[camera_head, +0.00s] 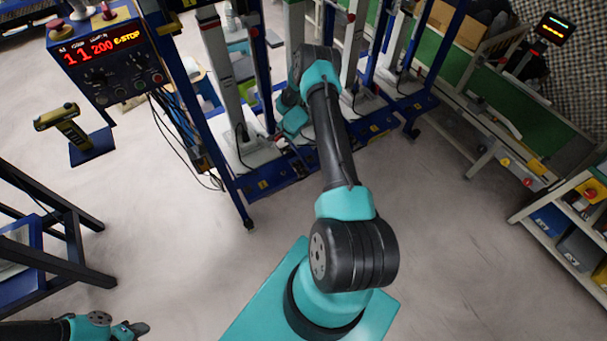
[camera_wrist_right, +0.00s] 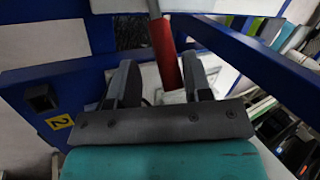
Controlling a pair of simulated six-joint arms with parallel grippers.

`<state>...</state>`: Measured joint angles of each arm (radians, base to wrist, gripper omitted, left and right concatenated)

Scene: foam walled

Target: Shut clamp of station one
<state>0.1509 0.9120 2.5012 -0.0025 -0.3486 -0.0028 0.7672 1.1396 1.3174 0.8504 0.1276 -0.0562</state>
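A red clamp handle (camera_wrist_right: 165,55) on a grey rod hangs between the fingers of my right gripper (camera_wrist_right: 160,68) in the right wrist view. The fingers are apart, with a visible gap to the handle's right side; contact on the left cannot be told. In the head view my right arm reaches up to the blue station frame, and its fingers are hidden near the teal wrist. Which station is which is unclear. My left gripper (camera_head: 136,328) is at the lower left, away from the stations.
A blue beam (camera_wrist_right: 50,85) with a yellow "2" label (camera_wrist_right: 60,122) lies close by my right gripper. A control panel (camera_head: 110,55) reading E-STOP stands at upper left. A green conveyor (camera_head: 500,105) and a bin shelf (camera_head: 570,225) are right. Open floor lies between.

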